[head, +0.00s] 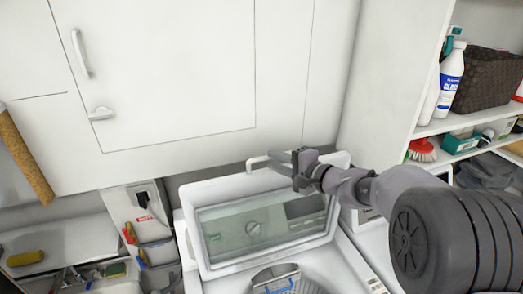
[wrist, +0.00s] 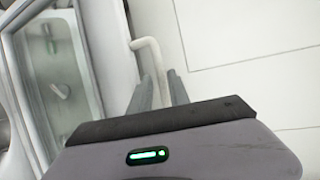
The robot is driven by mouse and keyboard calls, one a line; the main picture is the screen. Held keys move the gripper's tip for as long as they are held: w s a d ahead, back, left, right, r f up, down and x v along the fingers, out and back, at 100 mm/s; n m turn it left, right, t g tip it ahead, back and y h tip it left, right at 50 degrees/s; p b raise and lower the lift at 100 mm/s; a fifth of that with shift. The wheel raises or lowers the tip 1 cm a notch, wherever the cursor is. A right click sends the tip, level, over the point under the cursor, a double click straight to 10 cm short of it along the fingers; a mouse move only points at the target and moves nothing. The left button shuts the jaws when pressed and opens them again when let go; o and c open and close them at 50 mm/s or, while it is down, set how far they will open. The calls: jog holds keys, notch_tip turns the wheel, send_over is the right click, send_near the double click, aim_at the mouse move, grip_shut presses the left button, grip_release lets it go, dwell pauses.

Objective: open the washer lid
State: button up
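The washer lid (head: 188,222) stands raised and tilted back, showing its white frame and clear window. The washer's drum opening (head: 318,286) is uncovered below it. A bent white handle (head: 257,161) sticks out at the lid's top edge. The lid (wrist: 75,40) fills the left of the wrist view, with the handle (wrist: 148,50) beside it. My gripper (head: 298,160) is at the handle. In the wrist view, the fingers of my gripper (wrist: 160,80) lie on both sides of the handle with little gap, so it looks shut on it. The exact contact is partly hidden.
A white wall cabinet (head: 180,60) stands close behind and above the lid. Shelves on the right hold a white bottle (head: 451,78), a dark basket (head: 488,80) and a red brush (head: 422,150). A narrow holder with tools (head: 145,225) stands left of the washer.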

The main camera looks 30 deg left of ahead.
aim_at(266, 157)
jog(key=p+x, duration=0.1)
jog(key=x, duration=0.5)
jog(key=shift+a, duration=0.3)
grip_shut()
dwell(1.0)
